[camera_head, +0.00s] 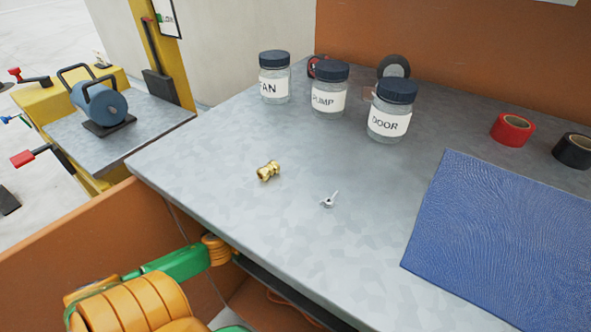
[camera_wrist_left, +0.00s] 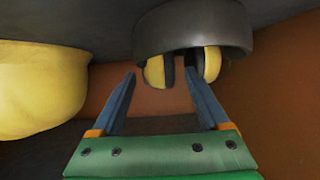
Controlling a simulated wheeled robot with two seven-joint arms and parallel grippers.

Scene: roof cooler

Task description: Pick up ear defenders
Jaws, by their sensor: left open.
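In the left wrist view, what appear to be the ear defenders are a wide dark grey band (camera_wrist_left: 192,28) with two yellow-and-black cups (camera_wrist_left: 211,64) below it. My left gripper (camera_wrist_left: 161,76) is open. Its two blue-grey fingers point towards the cups, with the left cup seen between the fingertips and the right cup just right of them. The gap in depth is hard to judge, and nothing is gripped. In the head view my left arm reaches below the bench edge, and its fingers are hidden. My right gripper is not in view.
A large yellow rounded thing (camera_wrist_left: 38,88) is close on the left. Above, the metal bench top (camera_head: 225,205) holds labelled jars (camera_head: 275,88), a brass fitting (camera_head: 268,171), a wing nut (camera_head: 329,200), tape rolls (camera_head: 511,130) and a blue mat (camera_head: 500,240).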

